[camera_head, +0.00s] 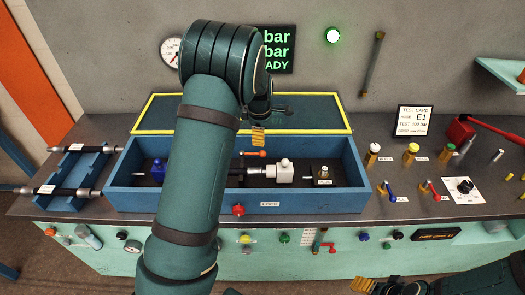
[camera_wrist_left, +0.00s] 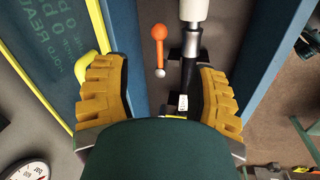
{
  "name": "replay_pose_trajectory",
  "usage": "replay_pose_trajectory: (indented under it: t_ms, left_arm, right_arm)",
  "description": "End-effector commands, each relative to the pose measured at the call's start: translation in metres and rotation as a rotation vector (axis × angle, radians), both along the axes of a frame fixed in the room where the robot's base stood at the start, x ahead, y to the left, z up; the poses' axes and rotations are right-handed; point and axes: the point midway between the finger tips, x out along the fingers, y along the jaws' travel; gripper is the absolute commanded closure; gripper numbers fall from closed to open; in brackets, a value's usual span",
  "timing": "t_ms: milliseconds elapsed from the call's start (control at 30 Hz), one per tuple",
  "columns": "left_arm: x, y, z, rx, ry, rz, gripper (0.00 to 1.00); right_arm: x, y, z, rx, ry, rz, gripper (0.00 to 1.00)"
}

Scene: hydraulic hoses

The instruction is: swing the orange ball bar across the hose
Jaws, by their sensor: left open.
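The orange ball bar (camera_head: 253,154) is inside the blue box, behind the hose line. In the left wrist view the bar (camera_wrist_left: 159,48) has an orange ball at one end and a small pale knob at the other. It lies beside the hose's metal fitting (camera_wrist_left: 190,45), roughly parallel to it and apart from it. My left gripper (camera_head: 258,136) hangs over the box near the bar. In its wrist view the gripper (camera_wrist_left: 162,75) is open, with the bar ahead between the yellow fingers. My right gripper (camera_head: 377,285) is at the bottom edge, partly cut off.
The blue box (camera_head: 315,200) has a raised front wall and an open yellow-edged lid (camera_head: 315,118) behind it. A white block (camera_head: 284,171) stands inside. A rack of hoses (camera_head: 72,190) is at left. Valves and a test card (camera_head: 414,120) stand at right. My left arm hides part of the box.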

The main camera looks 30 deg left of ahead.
Motion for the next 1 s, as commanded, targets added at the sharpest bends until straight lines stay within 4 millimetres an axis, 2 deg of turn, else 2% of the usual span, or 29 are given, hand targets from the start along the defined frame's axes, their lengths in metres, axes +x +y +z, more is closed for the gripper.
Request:
replay_pose_trajectory:
  t_ms: [300,533,733,1000]
  left_arm:
    - [0.01,0.006,-0.062,0.002,0.004,0.002,0.42]
    - [0.017,0.008,-0.1,0.0,0.002,0.0,0.42]
    - [0.021,0.009,-0.116,0.001,0.0,0.0,0.42]
    - [0.022,0.009,-0.119,0.0,-0.001,0.0,0.42]
  right_arm:
    - [0.0,0.0,-0.002,0.0,-0.001,0.0,0.39]
    - [0.0,0.0,-0.002,0.0,-0.001,0.0,0.39]
    - [0.0,0.0,-0.002,0.0,-0.001,0.0,0.39]
    - [0.0,0.0,-0.002,0.0,-0.001,0.0,0.39]
